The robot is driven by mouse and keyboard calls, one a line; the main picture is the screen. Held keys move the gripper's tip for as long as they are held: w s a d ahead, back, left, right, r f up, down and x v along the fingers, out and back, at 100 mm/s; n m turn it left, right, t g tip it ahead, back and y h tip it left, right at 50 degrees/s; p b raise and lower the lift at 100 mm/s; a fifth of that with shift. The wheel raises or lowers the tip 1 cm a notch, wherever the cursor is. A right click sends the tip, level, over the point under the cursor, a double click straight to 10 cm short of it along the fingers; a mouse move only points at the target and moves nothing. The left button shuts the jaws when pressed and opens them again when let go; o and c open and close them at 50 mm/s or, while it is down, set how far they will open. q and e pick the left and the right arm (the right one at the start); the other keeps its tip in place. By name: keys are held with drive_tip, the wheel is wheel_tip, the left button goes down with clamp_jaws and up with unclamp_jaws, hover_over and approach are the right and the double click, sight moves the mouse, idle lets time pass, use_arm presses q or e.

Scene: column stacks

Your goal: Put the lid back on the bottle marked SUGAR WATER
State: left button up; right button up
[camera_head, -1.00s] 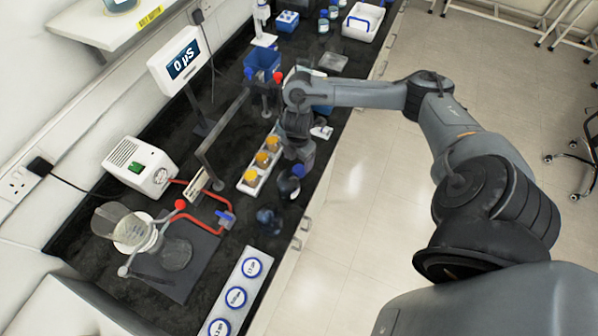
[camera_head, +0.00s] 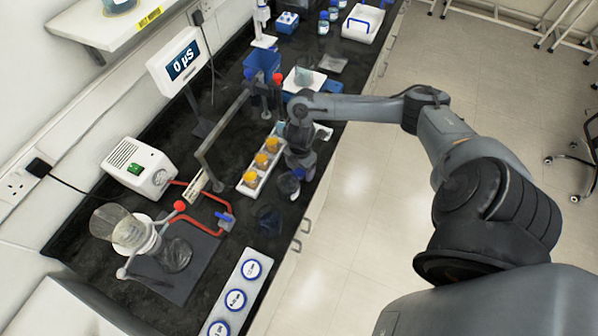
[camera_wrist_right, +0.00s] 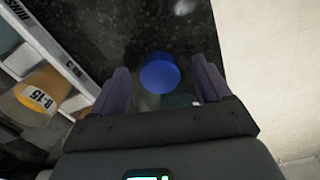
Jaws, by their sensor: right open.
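A round blue lid (camera_wrist_right: 160,74) shows between the fingers of my right gripper (camera_wrist_right: 160,66) in the right wrist view. The fingers stand apart on both sides of it, with gaps. In the head view the right gripper (camera_head: 300,163) points down at the front edge of the bench, and the blue lid (camera_head: 298,173) shows just below it. A dark, see-through rounded vessel (camera_head: 288,184) is beside the lid; I cannot tell whether the lid touches it. No SUGAR WATER marking is readable. My left gripper is out of view.
A white rack (camera_head: 247,187) with several orange-topped jars stands close left of the right gripper. Blue-capped bottles (camera_head: 323,24) stand at the back.

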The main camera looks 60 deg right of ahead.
sight(300, 170)
drive_tip(key=c, duration=1.1)
drive_tip(key=shift+r, duration=0.1)
drive_tip(key=shift+r, duration=0.75)
wheel_tip(300, 170, up, 3)
drive_tip(key=shift+f, duration=0.15)
drive_tip(key=s+r, duration=0.2)
drive_tip(key=s, duration=0.1)
drive_tip(key=s+d+r, duration=0.1)
drive_tip(key=s+r, duration=0.1)
drive_tip(key=s, duration=0.2)
drive_tip(key=s+d+r, duration=0.1)
drive_tip(key=s+r, duration=0.1)
drive_tip(key=s, duration=0.2)
drive_tip(key=shift+s+r+p, duration=0.25)
drive_tip(key=shift+r+p, duration=0.1)
